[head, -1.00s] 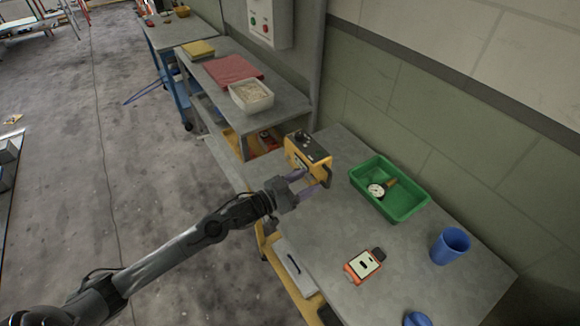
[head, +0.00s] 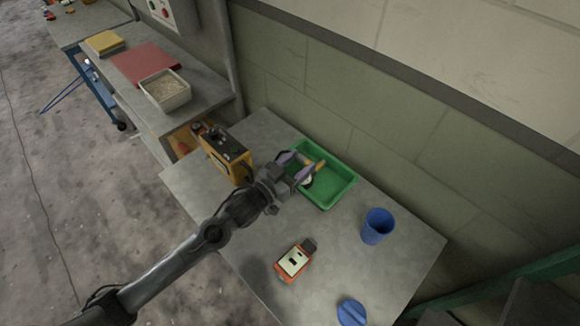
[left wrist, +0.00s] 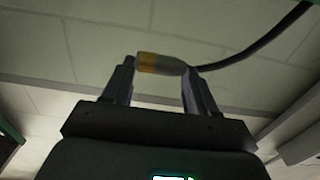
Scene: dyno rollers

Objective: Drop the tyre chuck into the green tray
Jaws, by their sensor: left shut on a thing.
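My left gripper (head: 294,167) is at the left side of the green tray (head: 342,194) in the head view, in front of part of its rim. Its height above the tray is hard to tell. In the left wrist view the gripper (left wrist: 158,80) is shut on the tyre chuck (left wrist: 162,64), a small cylinder with a brass end and a grey end. A dark hose (left wrist: 255,48) curves away to the upper right.
A yellow box (head: 228,155) with black knobs stands left of my gripper. An orange meter (head: 293,262), a blue cup (head: 377,226) and a blue round piece (head: 351,312) are on the grey bench (head: 395,275). The wall is close behind the tray. Free bench lies in front.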

